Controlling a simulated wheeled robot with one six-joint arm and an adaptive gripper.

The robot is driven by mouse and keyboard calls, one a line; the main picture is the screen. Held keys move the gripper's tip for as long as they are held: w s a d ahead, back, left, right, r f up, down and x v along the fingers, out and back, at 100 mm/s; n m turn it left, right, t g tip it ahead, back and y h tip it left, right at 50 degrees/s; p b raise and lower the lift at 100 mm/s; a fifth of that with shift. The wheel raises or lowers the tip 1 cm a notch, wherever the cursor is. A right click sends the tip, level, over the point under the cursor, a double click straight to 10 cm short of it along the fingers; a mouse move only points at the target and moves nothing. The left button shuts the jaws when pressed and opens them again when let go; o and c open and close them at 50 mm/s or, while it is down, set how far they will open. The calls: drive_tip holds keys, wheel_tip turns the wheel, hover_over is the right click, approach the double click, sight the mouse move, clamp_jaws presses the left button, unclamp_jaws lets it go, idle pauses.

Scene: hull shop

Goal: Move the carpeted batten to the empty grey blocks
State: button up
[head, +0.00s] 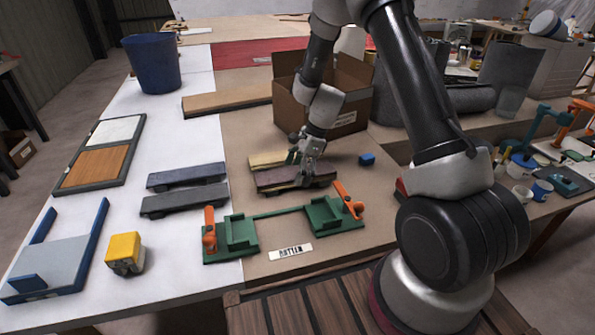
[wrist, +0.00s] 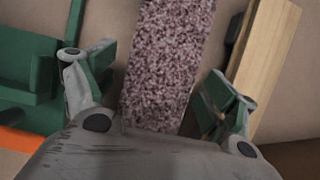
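The carpeted batten (head: 317,176), speckled mauve, lies on the brown bench top beside a pale wooden batten (head: 268,160). My gripper (head: 303,166) is over it, fingers pointing down. In the wrist view the carpeted batten (wrist: 167,65) runs between the spread fingers of my gripper (wrist: 155,90); the right finger is very near or touching its edge, a small gap shows at the left. Two long dark grey pieces, one bluish (head: 187,175) and one plain (head: 183,202), lie to the left on the white surface, seemingly on low supports. I cannot tell which are the empty grey blocks.
A green fixture (head: 280,211) with orange clamps stands in front of the carpeted batten. A cardboard box (head: 345,117) is behind, a small blue block (head: 367,159) to the right. A yellow cube (head: 125,253) and a blue-edged tray (head: 60,262) stand front left. White surface between them is clear.

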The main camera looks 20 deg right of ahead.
drive_tip(key=s+d+r+n, duration=0.2)
drive_tip(key=s+d+r, duration=0.1)
drive_tip(key=r, duration=0.7)
drive_tip(key=s+d+r+n, duration=0.2)
drive_tip(key=d+r, duration=0.1)
drive_tip(key=r, duration=0.7)
drive_tip(key=s+d+r+n+t+h, duration=0.1)
drive_tip(key=s+r+n, duration=0.3)
drive_tip(key=s, duration=0.4)
drive_tip(key=s+d+r+n+t+h, duration=0.1)
drive_tip(key=s+d+r+n, duration=0.3)
drive_tip(key=s, duration=0.4)
drive_tip(key=s+d+r+n+t+h, duration=0.2)
drive_tip(key=s+n, duration=0.4)
drive_tip(key=s, duration=0.3)
drive_tip(key=shift+d+r, duration=0.65)
drive_tip(key=shift+r, duration=0.25)
